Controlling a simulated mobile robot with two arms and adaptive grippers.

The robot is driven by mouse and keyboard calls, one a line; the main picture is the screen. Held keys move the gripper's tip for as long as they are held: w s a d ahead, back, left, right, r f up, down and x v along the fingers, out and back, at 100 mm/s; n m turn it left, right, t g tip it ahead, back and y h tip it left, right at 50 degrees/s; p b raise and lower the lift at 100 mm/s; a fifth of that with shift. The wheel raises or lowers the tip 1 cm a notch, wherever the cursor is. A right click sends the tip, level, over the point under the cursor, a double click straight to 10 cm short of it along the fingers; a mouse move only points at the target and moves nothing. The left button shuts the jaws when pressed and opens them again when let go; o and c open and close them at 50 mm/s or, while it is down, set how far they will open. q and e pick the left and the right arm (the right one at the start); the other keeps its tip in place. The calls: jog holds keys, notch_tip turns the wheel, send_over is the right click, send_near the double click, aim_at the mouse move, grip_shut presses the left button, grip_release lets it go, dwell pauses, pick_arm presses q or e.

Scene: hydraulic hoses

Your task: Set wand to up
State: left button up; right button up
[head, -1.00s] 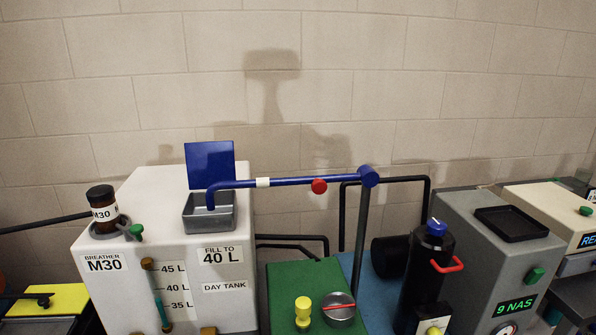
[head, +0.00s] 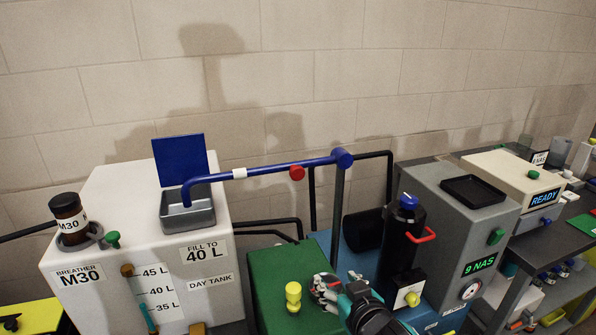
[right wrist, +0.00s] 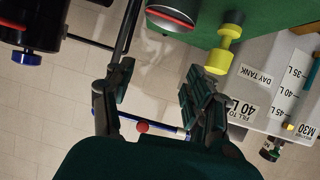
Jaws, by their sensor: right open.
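The wand is a blue horizontal pipe (head: 265,169) with a white band and a red knob (head: 297,173). Its right end joins a blue pivot (head: 343,158) on a dark post. Its left end bends down into the grey filler basin (head: 187,216) of the white day tank, where a blue lid (head: 181,160) stands open. My right gripper (head: 352,284) is low by the green block, apart from the wand. In the right wrist view its two fingers (right wrist: 158,78) are spread and empty, with the wand (right wrist: 168,130) partly showing beyond them. My left gripper is not seen.
A yellow knob (head: 293,296) and a grey dial (head: 321,285) with red marking are beside my right gripper on the green block (head: 262,263). A black canister (head: 401,240) with a red handle stands to the right. The wall behind is bare.

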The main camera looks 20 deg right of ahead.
aim_at(298, 174)
jog(key=w+a+r+t+y, duration=0.1)
jog(key=w+r+t, duration=0.1)
jog(key=r, duration=0.6)
jog(key=w+a+r+t, duration=0.1)
jog(key=w+r+t, duration=0.15)
jog(key=r, duration=0.45)
jog(key=w+p, duration=0.4)
jog(key=w, duration=1.2)
jog(key=shift+a+p, duration=0.15)
jog(key=shift+p, duration=0.2)
grip_shut()
